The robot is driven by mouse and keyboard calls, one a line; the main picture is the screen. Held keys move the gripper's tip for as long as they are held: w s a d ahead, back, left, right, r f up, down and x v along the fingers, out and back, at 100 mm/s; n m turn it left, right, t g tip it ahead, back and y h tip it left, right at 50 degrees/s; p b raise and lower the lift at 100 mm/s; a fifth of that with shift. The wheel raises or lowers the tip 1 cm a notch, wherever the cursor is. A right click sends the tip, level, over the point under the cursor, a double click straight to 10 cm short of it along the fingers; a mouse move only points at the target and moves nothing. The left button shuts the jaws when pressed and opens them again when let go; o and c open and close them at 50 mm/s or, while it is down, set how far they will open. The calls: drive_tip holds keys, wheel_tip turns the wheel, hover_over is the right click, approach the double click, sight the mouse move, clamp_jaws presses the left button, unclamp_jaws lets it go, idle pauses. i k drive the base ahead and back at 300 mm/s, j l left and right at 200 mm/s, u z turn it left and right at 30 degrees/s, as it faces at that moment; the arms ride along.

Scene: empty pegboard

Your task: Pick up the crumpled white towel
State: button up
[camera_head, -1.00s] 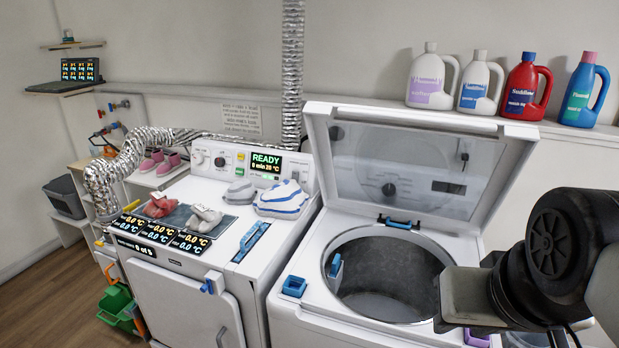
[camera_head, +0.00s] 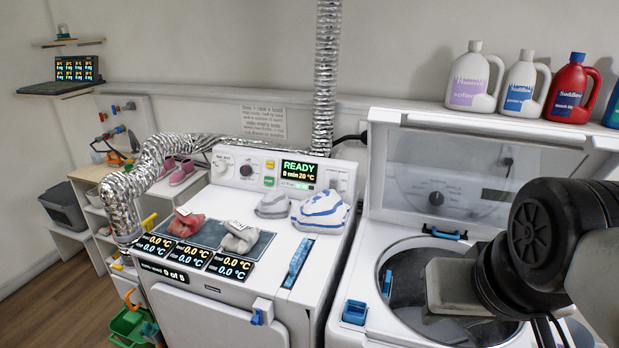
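A small crumpled off-white cloth (camera_head: 240,238) lies on a dark mat on top of the left machine; it looks most like the crumpled white towel. A larger white bundle with blue stripes (camera_head: 321,211) lies to its right, towards the control panel. My gripper (camera_head: 452,288) is at the lower right, in front of the open washer and well to the right of both cloths. Only a pale block at the end of my dark wrist shows clearly. Its fingers cannot be made out.
A red cloth (camera_head: 185,222) and a grey cloth (camera_head: 272,205) lie near the white one. The left machine (camera_head: 215,335) shows READY. The washer's raised lid (camera_head: 470,170) stands behind my arm. Detergent bottles (camera_head: 572,90) line the shelf.

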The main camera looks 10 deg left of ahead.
sight(239, 234)
drive_tip(key=i+j, duration=0.1)
drive_tip(key=j, duration=0.3)
drive_tip(key=i+j, duration=0.1)
drive_tip(key=j, duration=0.35)
drive_tip(key=i+j, duration=0.15)
drive_tip(key=j, duration=0.25)
drive_tip(key=i+j, duration=0.1)
drive_tip(key=j, duration=0.3)
drive_tip(key=i+j, duration=0.1)
drive_tip(key=j, duration=0.3)
drive_tip(key=i+j, duration=0.1)
drive_tip(key=j, duration=0.35)
